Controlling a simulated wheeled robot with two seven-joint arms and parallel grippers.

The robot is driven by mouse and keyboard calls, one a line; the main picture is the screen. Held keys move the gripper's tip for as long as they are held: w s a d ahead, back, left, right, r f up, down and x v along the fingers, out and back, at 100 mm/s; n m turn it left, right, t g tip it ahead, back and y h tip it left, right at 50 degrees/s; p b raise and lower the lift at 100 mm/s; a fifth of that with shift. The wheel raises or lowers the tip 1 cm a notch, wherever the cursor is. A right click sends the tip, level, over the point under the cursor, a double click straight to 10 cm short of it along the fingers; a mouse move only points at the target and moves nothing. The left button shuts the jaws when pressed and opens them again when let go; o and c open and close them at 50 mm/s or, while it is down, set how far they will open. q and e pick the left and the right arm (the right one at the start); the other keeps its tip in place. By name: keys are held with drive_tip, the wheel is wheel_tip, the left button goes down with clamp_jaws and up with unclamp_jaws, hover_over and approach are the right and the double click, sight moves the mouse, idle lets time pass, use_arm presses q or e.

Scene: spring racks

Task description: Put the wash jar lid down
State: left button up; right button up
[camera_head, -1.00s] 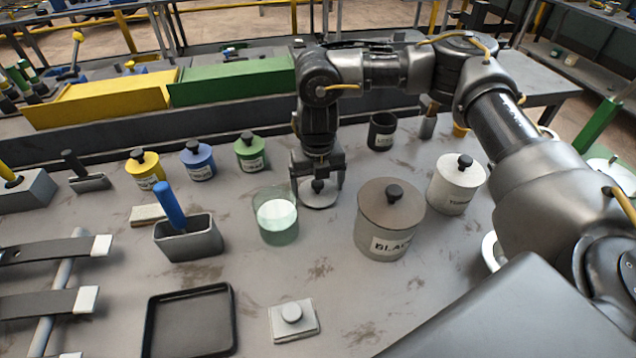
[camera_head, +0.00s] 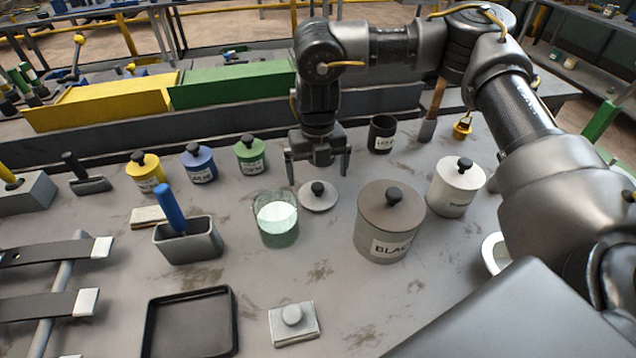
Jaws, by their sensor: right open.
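The wash jar lid (camera_head: 317,201), a flat grey disc with a black knob, lies flat on the table just right of the open glass jar (camera_head: 279,238). The jar holds a pale liquid. My right gripper (camera_head: 319,180) is open and empty above and slightly behind the lid, its fingers pointing down and apart from the knob. My left gripper is not in view.
A large brown-lidded jar (camera_head: 385,240) stands right of the lid, and a white jar (camera_head: 452,200) farther right. Small yellow (camera_head: 146,172), blue (camera_head: 199,163) and green (camera_head: 250,155) jars stand behind left. A black tray (camera_head: 190,348) lies in front; bare table lies between it and the lid.

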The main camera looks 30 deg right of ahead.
sight(318, 185)
wheel_tip(318, 185, up, 7)
idle(0.3)
idle(0.4)
